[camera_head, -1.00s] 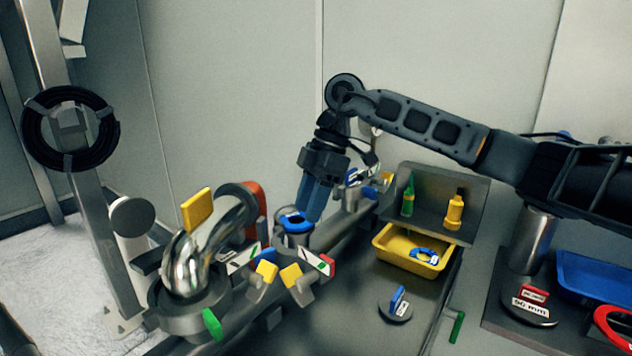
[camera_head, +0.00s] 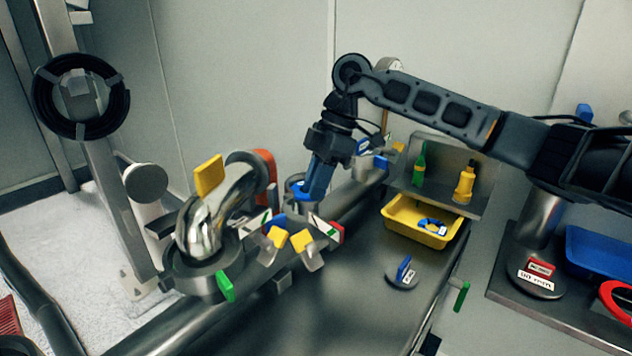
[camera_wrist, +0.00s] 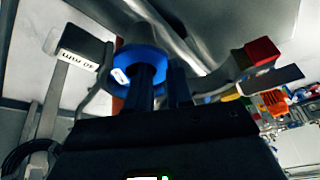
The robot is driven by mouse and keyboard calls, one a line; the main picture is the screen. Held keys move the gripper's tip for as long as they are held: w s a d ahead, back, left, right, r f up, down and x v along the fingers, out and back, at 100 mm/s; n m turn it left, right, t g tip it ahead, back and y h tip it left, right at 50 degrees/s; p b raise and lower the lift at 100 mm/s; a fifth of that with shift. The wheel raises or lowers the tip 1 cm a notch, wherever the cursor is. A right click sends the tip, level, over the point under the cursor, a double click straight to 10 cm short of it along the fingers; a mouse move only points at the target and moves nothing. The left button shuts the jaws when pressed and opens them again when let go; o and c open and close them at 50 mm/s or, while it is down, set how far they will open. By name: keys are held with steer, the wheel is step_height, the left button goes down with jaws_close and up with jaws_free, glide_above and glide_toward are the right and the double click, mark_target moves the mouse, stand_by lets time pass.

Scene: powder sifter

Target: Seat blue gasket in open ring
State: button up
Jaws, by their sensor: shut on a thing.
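My gripper (camera_head: 311,194) points down with its blue fingers over the open ring (camera_head: 297,207), a grey metal collar on the pipe line. It is shut on the blue gasket (camera_head: 295,187), which lies at the top of the ring. In the wrist view the gasket (camera_wrist: 126,58) is a blue ring with a small white label, and my fingertips (camera_wrist: 160,80) meet its near side, one in its hole. My fingers hide part of the gasket and collar. I cannot tell whether the gasket is level or fully down in the ring.
A steel elbow pipe (camera_head: 205,222) with a yellow tab stands left of the ring. Clamp arms with yellow tabs (camera_head: 302,240) spread in front. A yellow tray (camera_head: 412,230) holds another blue ring (camera_head: 432,225). Green (camera_head: 419,168) and yellow (camera_head: 464,184) bottles stand behind it.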

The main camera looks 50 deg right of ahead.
jaws_close()
steer(key=o, duration=0.8)
jaws_free()
steer(key=b+v, duration=0.1)
steer(key=v, duration=0.6)
steer(key=shift+d+r, duration=0.15)
steer(key=shift+r, duration=0.25)
steer(key=shift+s, duration=0.1)
